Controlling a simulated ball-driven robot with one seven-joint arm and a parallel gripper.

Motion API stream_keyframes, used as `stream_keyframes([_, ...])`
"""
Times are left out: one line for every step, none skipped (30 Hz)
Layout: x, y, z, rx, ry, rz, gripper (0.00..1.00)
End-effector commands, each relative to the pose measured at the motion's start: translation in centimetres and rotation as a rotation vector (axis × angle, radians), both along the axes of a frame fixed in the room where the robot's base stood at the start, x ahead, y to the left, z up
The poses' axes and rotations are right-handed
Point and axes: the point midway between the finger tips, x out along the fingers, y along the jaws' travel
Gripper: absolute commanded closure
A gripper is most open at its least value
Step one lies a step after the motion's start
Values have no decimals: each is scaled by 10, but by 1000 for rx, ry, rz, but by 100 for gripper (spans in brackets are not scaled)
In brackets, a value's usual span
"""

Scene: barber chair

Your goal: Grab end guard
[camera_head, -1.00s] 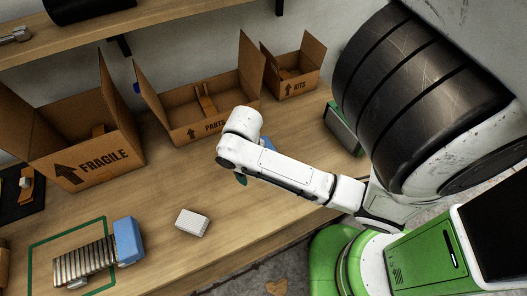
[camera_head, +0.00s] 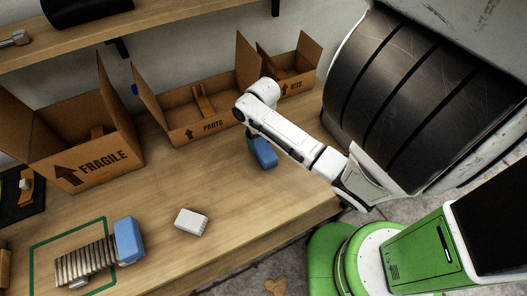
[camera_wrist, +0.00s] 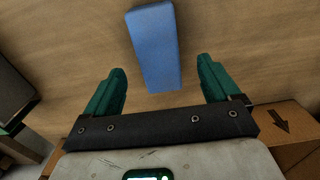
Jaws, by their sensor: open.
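A blue block, seemingly the end guard (camera_head: 265,153), lies on the wooden workbench, partly hidden by my arm in the head view. In the wrist view the blue block (camera_wrist: 153,45) lies just beyond my gripper (camera_wrist: 161,68), roughly lined up with the gap between the two green fingers. The fingers are apart and hold nothing. In the head view only a bit of a green finger (camera_head: 250,145) shows beside the block. A second blue block (camera_head: 129,240) stands at the right end of a row of thin plates (camera_head: 85,262) at the front left.
A green outline (camera_head: 68,234) surrounds part of the plate row. A small white box (camera_head: 191,221) lies mid-bench. Open cardboard boxes marked FRAGILE (camera_head: 85,150), PARTS (camera_head: 205,118) and KITS (camera_head: 295,85) stand along the back. A shelf (camera_head: 120,22) runs above. The bench middle is mostly clear.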

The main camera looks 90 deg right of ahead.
Motion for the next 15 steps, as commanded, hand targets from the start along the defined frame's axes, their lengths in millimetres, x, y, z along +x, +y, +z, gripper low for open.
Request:
stream_keyframes([0,0,-3,0,0,0,11])
stream_keyframes([0,0,-4,0,0,0,11])
stream_keyframes([0,0,-6,0,1,0,11])
stream_keyframes([0,0,-8,0,1,0,11])
stream_keyframes([0,-1,-11,1,2,0,11])
stream_keyframes([0,-1,-16,1,2,1,11])
stream_keyframes([-1,-2,-20,2,3,0,11])
stream_keyframes([0,-3,-24,2,3,1,11])
stream_keyframes([-1,-3,-30,2,3,1,11])
stream_keyframes([0,-4,-34,2,3,1,11])
stream_keyframes([0,-4,-39,2,2,1,11])
stream_keyframes([0,-4,-44,2,2,1,11])
stream_keyframes([0,-4,-47,2,2,1,11])
stream_keyframes([0,-4,-50,1,0,1,11])
stream_keyframes([-1,-4,-52,0,1,0,11])
